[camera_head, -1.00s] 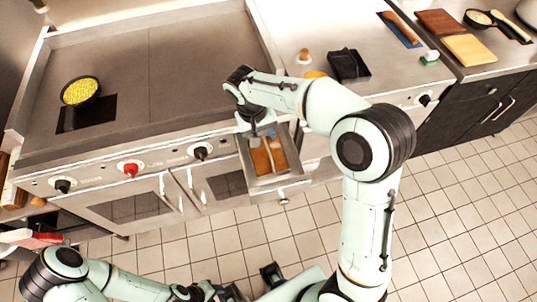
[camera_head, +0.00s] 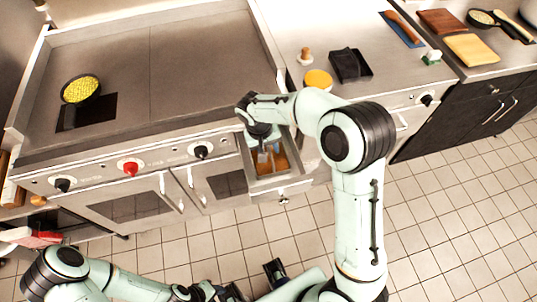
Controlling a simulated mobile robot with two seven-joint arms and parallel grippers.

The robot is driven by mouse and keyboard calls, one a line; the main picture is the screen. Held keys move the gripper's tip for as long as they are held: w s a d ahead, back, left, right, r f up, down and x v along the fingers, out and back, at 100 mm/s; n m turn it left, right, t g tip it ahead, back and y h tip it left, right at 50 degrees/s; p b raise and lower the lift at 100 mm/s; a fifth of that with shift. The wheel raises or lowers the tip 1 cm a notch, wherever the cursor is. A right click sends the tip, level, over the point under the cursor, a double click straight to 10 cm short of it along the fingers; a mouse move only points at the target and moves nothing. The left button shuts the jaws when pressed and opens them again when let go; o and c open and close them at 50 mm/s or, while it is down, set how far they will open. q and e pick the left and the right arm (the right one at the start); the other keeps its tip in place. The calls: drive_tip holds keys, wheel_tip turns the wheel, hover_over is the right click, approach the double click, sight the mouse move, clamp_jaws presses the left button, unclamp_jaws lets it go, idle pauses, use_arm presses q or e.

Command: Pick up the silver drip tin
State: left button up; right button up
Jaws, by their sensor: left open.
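A silver drawer (camera_head: 284,190) is pulled out from the cooker front, with orange-brown pieces (camera_head: 281,162) and a pale divider inside. I cannot make out for sure which thing is the silver drip tin; part of the drawer's inside is hidden by my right gripper. My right gripper (camera_head: 266,158) points down at the drawer's back left part, its tips at or inside it. Whether its jaws are open or hold anything is unclear. My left gripper (camera_head: 255,283) is open and empty, low at the bottom of the view above the floor, well apart from the drawer.
A black pan with yellow food (camera_head: 80,90) stands on the griddle (camera_head: 185,70). An orange round thing (camera_head: 318,79), a black tray (camera_head: 350,65) and a wooden-topped item (camera_head: 305,56) stand on the counter. Boards (camera_head: 470,48) lie far right. The tiled floor (camera_head: 460,210) is clear.

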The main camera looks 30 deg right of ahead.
clamp_jaws()
idle(1.3)
